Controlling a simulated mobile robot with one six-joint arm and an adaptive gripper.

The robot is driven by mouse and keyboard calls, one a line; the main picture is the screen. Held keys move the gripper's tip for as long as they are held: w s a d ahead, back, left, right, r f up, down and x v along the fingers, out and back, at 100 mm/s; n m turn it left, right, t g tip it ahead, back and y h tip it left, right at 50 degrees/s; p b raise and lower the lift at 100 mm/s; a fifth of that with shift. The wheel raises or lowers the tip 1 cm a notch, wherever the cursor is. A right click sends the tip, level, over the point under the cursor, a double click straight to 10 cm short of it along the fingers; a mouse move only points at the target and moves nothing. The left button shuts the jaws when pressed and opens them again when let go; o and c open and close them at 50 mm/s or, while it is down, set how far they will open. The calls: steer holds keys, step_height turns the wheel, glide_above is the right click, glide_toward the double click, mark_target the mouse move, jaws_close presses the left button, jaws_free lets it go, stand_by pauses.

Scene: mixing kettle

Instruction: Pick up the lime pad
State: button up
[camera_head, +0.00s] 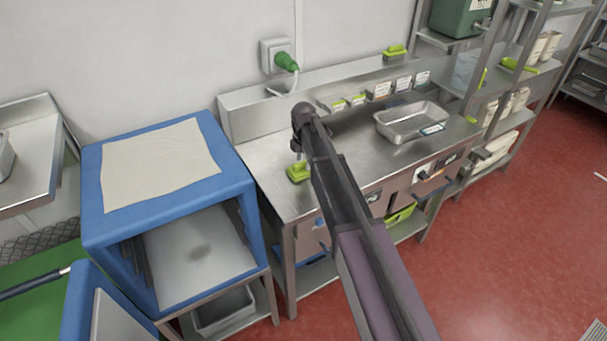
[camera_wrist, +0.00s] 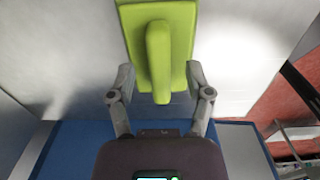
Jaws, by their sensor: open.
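A lime pad (camera_head: 298,173) with a raised bar handle lies on the steel counter (camera_head: 262,160), near its left front edge. In the wrist view the lime pad (camera_wrist: 183,32) is at the top centre, with its handle (camera_wrist: 159,55) pointing towards me. My gripper (camera_wrist: 160,78) is open, one finger on each side of the handle's near end. I cannot tell whether the fingers touch the pad. In the head view my arm reaches over the counter and my gripper hangs just above the pad, mostly hidden.
A blue open-fronted cabinet (camera_head: 236,178) with a cloth on top stands left of the counter. A steel tray (camera_head: 392,127) sits further right on the counter. Another lime pad (camera_head: 396,54) rests on the back ledge. A green plug (camera_head: 286,62) is in the wall socket.

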steer(key=shift+f, duration=0.45)
stand_by(0.3)
jaws_close()
